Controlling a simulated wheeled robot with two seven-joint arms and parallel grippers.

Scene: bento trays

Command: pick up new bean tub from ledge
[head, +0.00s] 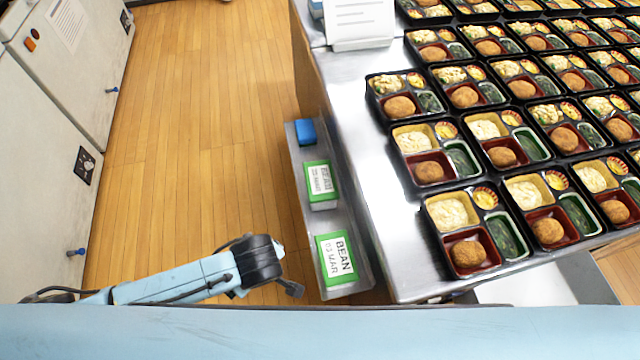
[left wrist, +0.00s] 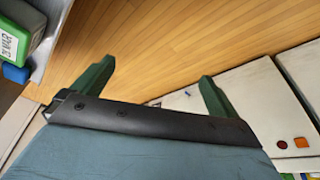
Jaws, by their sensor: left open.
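Two tubs with green-rimmed lids and white labels stand on the narrow grey ledge (head: 326,222) along the counter's left side. The near tub (head: 337,258) reads "BEAN" with a MAR date; the far tub (head: 320,181) has a smaller, similar label whose date I cannot read clearly. I cannot tell which is new. My left gripper (head: 292,289) is left of the near tub, apart from it, over the floor. In the left wrist view the gripper (left wrist: 156,82) is open and empty, and part of a tub (left wrist: 22,30) shows at the upper left. My right gripper is out of view.
A blue block (head: 305,132) lies at the ledge's far end. The steel counter (head: 385,235) holds rows of filled bento trays (head: 432,268) and a white sign (head: 359,22). White cabinets (head: 45,130) stand at left. The wooden floor (head: 205,120) between is clear.

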